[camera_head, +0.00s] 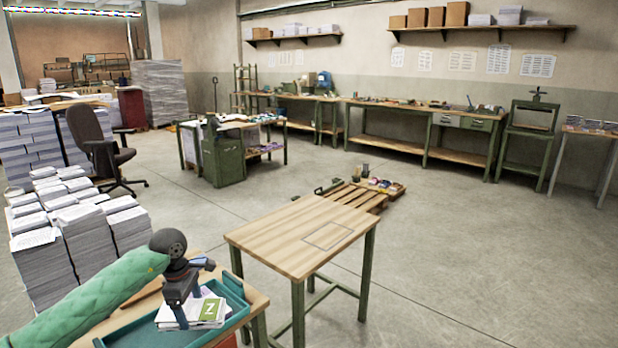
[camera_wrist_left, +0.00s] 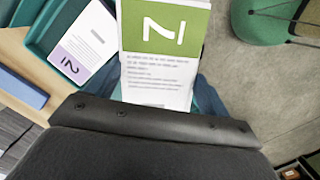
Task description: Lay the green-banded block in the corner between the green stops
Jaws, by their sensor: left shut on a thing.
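My left gripper (camera_head: 182,298) is shut on this block, at or just above the teal tray in the head view. In the left wrist view, parts of the fingers show at both sides of the block. My right gripper is not in view.
The teal tray (camera_head: 236,293) sits on a wooden table at the lower left. A purple-banded block (camera_wrist_left: 82,45) lies in it. A wooden table (camera_head: 275,240) with green legs and a thin rectangular outline stands to the right, its top clear. Paper stacks (camera_head: 82,240) stand at left.

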